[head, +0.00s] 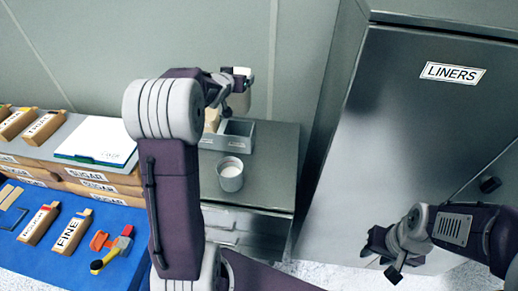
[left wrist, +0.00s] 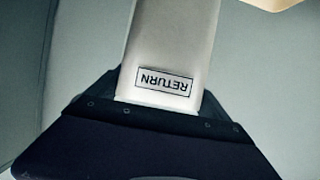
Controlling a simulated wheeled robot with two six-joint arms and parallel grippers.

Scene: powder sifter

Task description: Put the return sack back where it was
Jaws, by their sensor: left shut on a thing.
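The return sack (left wrist: 172,45) is pale grey, with a RETURN label that reads upside down in the left wrist view. My left gripper (head: 239,88) is shut on it, with dark jaws at both sides of its near end. In the head view this gripper is above the back of the grey counter, near a grey divided tray (head: 237,145). My right gripper (head: 382,260) looks open and empty, low in front of the LINERS cabinet.
A metal cup (head: 231,175) of white powder stands on the counter (head: 272,165). A tan item (head: 211,119) is by the tray's left. The LINERS cabinet (head: 400,130) rises at right. Labelled sacks, a notepad (head: 96,139) and a blue mat (head: 30,258) are at left.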

